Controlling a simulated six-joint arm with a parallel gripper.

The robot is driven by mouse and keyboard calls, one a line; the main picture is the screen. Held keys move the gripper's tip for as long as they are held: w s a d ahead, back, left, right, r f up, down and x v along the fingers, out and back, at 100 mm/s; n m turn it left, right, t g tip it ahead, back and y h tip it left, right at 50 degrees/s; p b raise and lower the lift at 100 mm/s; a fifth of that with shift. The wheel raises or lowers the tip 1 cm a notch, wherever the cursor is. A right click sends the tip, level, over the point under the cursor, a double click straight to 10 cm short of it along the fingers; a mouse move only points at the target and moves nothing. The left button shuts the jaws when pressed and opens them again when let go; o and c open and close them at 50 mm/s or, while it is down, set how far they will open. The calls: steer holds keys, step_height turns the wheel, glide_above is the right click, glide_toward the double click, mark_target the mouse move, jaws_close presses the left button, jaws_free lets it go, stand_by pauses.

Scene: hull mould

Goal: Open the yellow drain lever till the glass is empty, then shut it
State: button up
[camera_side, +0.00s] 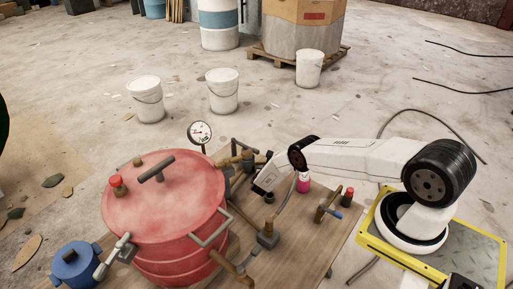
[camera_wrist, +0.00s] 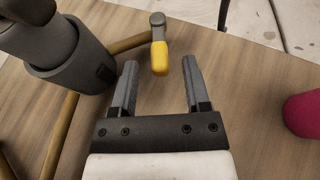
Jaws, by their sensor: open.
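The yellow drain lever (camera_wrist: 161,65) shows in the wrist view as a short yellow handle on a grey metal fitting, joined to a brass pipe. My gripper (camera_wrist: 158,74) is open, with one finger on each side of the handle's end and a gap on both sides. I cannot tell whether the fingers are level with the handle in height. In the side view my gripper (camera_side: 262,184) points down beside the red pot's pipework, and the yellow lever cannot be made out there. I cannot identify the glass or its level in either view.
A red lidded pot (camera_side: 165,205) with a gauge (camera_side: 200,132) stands on the wooden board (camera_side: 312,245). A grey cylinder (camera_wrist: 72,58) is close left of my fingers. A magenta container (camera_wrist: 304,115) stands to the right. A blue-handled valve (camera_side: 328,210) is near the board's right edge.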

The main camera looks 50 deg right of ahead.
steer(key=shift+v, duration=3.55)
steer(key=shift+c, duration=0.2)
